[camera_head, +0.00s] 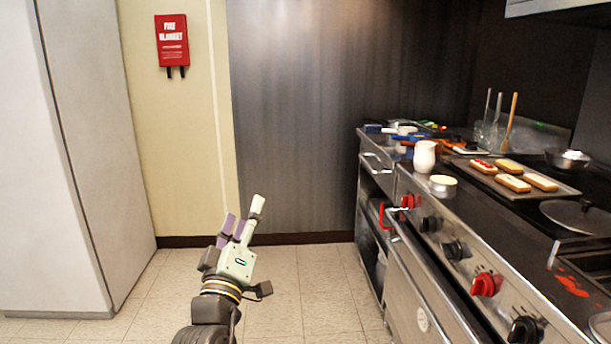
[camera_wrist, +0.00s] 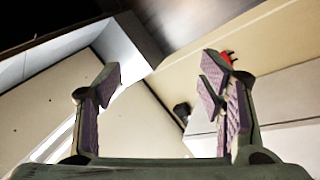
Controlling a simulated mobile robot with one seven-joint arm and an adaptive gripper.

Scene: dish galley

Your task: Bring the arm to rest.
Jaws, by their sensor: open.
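My gripper (camera_head: 243,218) is raised above the tiled floor in the head view, left of the stove, with nothing in it. In the wrist view my gripper (camera_wrist: 162,100) shows two purple-padded fingers spread wide apart with empty space between them. My arm comes up from the bottom of the head view and touches nothing that I can see.
A stove counter (camera_head: 440,203) with red and black knobs runs along the right. On it are a tray (camera_head: 547,193) of pastries, a white jar (camera_head: 425,157) and a lid (camera_head: 582,217). A white cabinet (camera_head: 95,150) stands left. The floor (camera_head: 300,290) between is clear.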

